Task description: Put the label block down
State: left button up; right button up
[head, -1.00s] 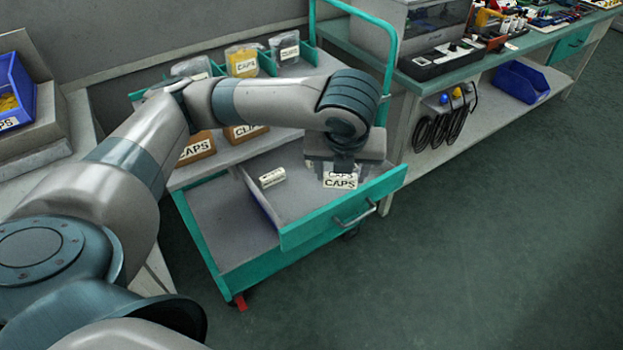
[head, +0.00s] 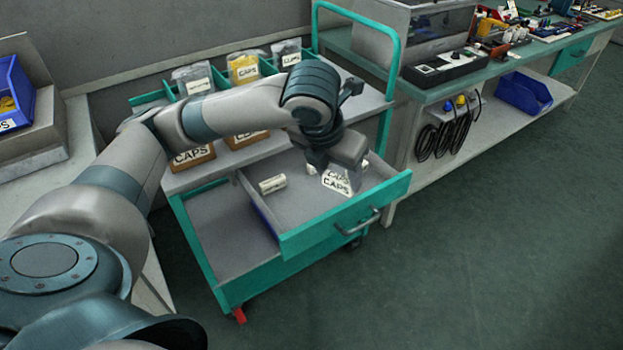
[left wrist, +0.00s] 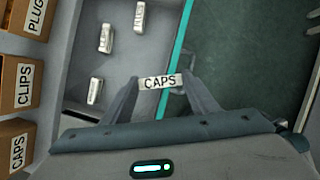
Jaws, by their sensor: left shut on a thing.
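The white label block (left wrist: 160,82) reading CAPS sits between the fingertips of my left gripper (left wrist: 158,84) in the left wrist view. In the head view the block (head: 336,184) shows inside the open drawer (head: 290,210), toward its right side. My left gripper (head: 340,176) is shut on it from above, its fingers tilted. I cannot tell whether the block touches the drawer floor. Other white blocks lie in the drawer: one (head: 272,184) to the left in the head view, and a few (left wrist: 106,38) in the left wrist view. My right gripper is not in view.
The drawer belongs to a green trolley (head: 228,290) with a push handle. Brown boxes marked CAPS (head: 193,156) and CLIPS (left wrist: 24,85) stand behind the drawer. A workbench (head: 460,82) stands to the right. The drawer floor between the blocks is clear.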

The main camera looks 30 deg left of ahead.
pick_arm(q)
jog(key=w+a+f, duration=0.1)
jog(key=a+f, duration=0.1)
jog(key=a, duration=0.1)
jog(key=w+a+f, duration=0.2)
jog(key=a, duration=0.1)
jog(key=w+a+f+b, duration=0.1)
jog(key=a+f, duration=0.1)
jog(key=a, duration=0.2)
jog(key=shift+w+a+f, duration=0.1)
jog(key=shift+w+f, duration=0.15)
jog(key=shift+f, duration=0.1)
jog(key=shift+a+f, duration=0.1)
jog(key=shift+a, duration=0.05)
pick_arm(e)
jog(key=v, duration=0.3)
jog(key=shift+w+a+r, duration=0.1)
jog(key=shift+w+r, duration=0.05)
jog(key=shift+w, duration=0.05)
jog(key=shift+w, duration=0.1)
pick_arm(q)
jog(key=shift+f, duration=0.25)
notch_tip(320, 180, down, 3)
jog(key=shift+r, duration=0.1)
jog(key=shift+f, duration=0.35)
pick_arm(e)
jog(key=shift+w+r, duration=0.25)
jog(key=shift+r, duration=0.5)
